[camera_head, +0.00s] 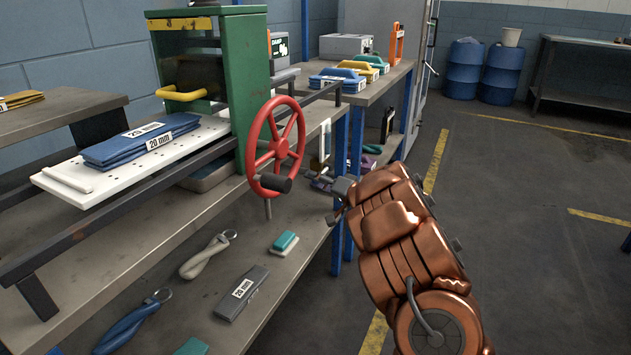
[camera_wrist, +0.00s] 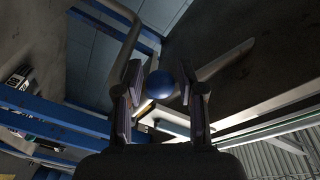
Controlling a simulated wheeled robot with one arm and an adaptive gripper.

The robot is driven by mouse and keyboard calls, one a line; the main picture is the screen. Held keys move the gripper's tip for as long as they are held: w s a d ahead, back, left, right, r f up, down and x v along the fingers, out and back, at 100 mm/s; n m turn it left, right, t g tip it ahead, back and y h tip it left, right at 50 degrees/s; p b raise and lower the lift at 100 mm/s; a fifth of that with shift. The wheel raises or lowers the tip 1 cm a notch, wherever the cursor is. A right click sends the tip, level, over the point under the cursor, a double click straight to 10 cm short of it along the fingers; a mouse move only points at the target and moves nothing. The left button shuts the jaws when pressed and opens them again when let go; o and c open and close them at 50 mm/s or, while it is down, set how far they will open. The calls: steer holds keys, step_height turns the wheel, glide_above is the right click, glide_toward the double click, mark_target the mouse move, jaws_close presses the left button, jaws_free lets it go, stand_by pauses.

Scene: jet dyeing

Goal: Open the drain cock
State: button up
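A round blue knob (camera_wrist: 161,84) shows in the wrist view, between the fingertips of my gripper (camera_wrist: 161,88). The fingers stand apart, with a gap on both sides of the knob; I cannot tell how deep it sits between them. A grey bar (camera_wrist: 226,60) runs off to the right behind it; I cannot tell whether the two are joined. In the head view my gripper (camera_head: 327,186) is at the end of my copper-coloured arm, right of the red handwheel (camera_head: 275,146) and beside the bench. No drain cock can be clearly made out there.
The workbench (camera_head: 205,205) with a green frame (camera_head: 245,85) is at left. Blue folded cloth (camera_head: 135,143) lies on its white board (camera_head: 75,186). A lower shelf holds hand tools. Blue barrels (camera_head: 463,70) stand far back. The floor at right is free.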

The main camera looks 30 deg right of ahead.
jaws_close()
steer(key=shift+a, duration=0.1)
stand_by(0.4)
